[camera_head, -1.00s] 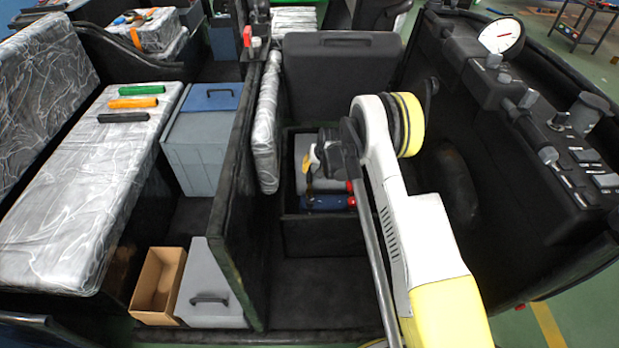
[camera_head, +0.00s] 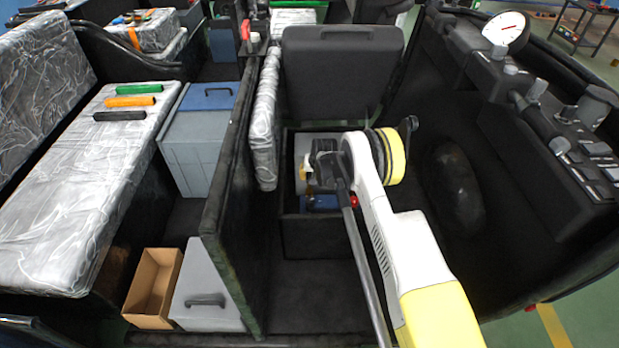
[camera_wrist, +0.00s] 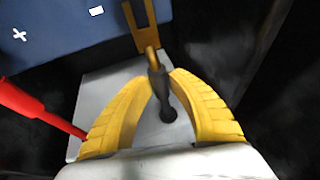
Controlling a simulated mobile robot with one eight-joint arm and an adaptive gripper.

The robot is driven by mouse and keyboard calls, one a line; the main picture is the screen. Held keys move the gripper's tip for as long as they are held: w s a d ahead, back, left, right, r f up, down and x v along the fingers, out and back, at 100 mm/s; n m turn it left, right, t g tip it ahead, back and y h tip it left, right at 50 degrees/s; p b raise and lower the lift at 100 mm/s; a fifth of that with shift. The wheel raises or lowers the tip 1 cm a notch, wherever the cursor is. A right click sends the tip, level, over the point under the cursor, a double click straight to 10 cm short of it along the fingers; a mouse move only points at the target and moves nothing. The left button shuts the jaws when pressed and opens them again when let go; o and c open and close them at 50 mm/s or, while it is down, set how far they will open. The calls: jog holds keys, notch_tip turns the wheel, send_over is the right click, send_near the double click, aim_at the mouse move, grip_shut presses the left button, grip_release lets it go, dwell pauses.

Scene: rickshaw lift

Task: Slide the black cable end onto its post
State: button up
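My gripper (camera_wrist: 164,76) has two yellow ribbed fingers, with their tips closed around the black cable end (camera_wrist: 157,84). Its black sleeve sits between the tips, and a brass forked lug (camera_wrist: 146,38) points away from me toward the blue battery (camera_wrist: 85,25). White plus and minus marks show on the battery; I cannot make out the post. The lug appears over or beside the battery's edge; contact is unclear. In the head view the battery (camera_head: 320,202) lies in the dark open compartment, and my gripper (camera_head: 304,180) is above it, partly hidden by my wrist.
A red cable (camera_wrist: 40,108) is left of my gripper in the wrist view. A pale grey block (camera_wrist: 100,95) lies below the fingers. A dark partition (camera_head: 235,190) borders the compartment on the left, and a raised black lid (camera_head: 340,75) stands behind it.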

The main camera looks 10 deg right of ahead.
grip_shut()
jog(key=shift+s+a, duration=0.2)
jog(key=shift+s, duration=0.7)
jog(key=shift+s+a, duration=0.15)
jog(key=shift+s, duration=0.75)
jog(key=shift+s+a, duration=0.2)
jog(key=shift+s, duration=0.7)
jog(key=o, duration=0.6)
grip_release()
jog(key=shift+o, duration=0.2)
